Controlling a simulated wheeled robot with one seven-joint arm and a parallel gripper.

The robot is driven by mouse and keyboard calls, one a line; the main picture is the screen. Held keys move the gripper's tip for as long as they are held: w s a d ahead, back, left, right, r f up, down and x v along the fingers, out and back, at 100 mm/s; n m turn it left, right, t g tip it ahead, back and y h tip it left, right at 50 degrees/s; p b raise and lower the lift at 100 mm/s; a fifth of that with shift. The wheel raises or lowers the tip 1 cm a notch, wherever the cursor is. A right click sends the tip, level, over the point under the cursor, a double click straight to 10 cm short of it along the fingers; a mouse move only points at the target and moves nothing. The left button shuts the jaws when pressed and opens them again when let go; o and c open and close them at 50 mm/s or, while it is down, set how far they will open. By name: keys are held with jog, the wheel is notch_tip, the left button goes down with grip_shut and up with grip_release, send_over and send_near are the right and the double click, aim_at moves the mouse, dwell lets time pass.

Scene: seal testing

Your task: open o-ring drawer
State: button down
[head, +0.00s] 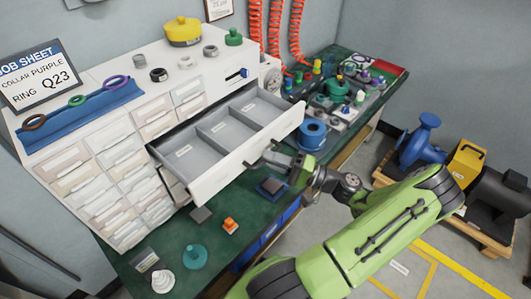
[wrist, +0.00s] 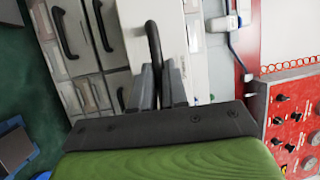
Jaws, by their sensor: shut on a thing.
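A wide white drawer (head: 222,184) is pulled far out of the white cabinet (head: 115,135), over the green bench. Its grey inside has three compartments with small labels, too small to read; they look empty. My gripper (head: 264,158) is at the drawer's front, shut on its dark handle (wrist: 153,42). In the wrist view my two dark fingers (wrist: 158,84) close around the lower end of the handle, against the drawer's pale front. I cannot tell from the labels whether this is the o-ring drawer.
A job sheet (head: 40,75) and colored rings on a blue cloth (head: 80,102) sit on the cabinet. A blue spool (head: 312,134), a teal knob (head: 195,256) and small blocks stand on the bench (head: 160,222). Red coiled hoses (head: 275,28) hang behind.

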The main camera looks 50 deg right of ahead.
jog(key=c, duration=1.1)
grip_release()
jog(key=shift+c, duration=0.2)
jog(key=p+v, duration=0.2)
jog(key=v, duration=1.3)
jog(key=shift+s, duration=0.4)
